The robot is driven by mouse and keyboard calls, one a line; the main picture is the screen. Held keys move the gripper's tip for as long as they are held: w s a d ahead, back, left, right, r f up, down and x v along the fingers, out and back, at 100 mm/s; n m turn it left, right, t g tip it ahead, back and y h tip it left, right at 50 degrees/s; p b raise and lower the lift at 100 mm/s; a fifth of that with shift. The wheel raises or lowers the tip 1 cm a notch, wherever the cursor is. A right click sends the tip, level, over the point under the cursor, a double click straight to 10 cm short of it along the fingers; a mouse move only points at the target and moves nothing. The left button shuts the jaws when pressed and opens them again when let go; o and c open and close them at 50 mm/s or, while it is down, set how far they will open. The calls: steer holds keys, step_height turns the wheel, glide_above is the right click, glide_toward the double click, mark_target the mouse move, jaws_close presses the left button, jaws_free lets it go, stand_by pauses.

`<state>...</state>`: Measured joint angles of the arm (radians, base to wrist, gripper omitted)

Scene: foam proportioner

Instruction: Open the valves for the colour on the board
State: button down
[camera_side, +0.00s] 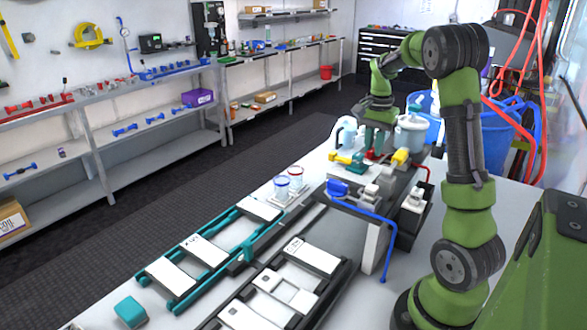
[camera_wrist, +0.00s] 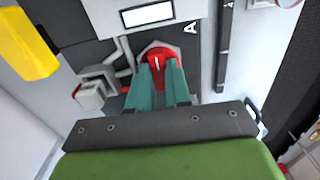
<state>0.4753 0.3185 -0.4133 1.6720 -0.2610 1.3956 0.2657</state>
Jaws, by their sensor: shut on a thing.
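My gripper (camera_side: 374,142) reaches down over the valve block at the back of the bench. In the wrist view its teal fingers (camera_wrist: 163,82) are shut on a red valve handle (camera_wrist: 158,52), which also shows in the side view (camera_side: 371,155). Yellow valve handles stand on either side, one at left (camera_side: 342,157) and one at right (camera_side: 401,157); a yellow part also shows in the wrist view (camera_wrist: 28,45). A blue valve handle (camera_side: 338,188) is nearer the camera, with a blue pipe (camera_side: 372,218). I cannot make out a colour on any board.
A blue-rimmed cup (camera_side: 282,187) and a red-rimmed cup (camera_side: 296,178) stand left of the valves. A teal rack (camera_side: 240,252) and a dark rack (camera_side: 335,275) with white plates lie in front. A lidded pot (camera_side: 411,132) is close behind my gripper.

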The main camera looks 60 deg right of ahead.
mark_target(373, 149)
steer(key=c, duration=1.1)
jaws_free()
steer(key=shift+o, duration=0.2)
step_height(373, 149, up, 17)
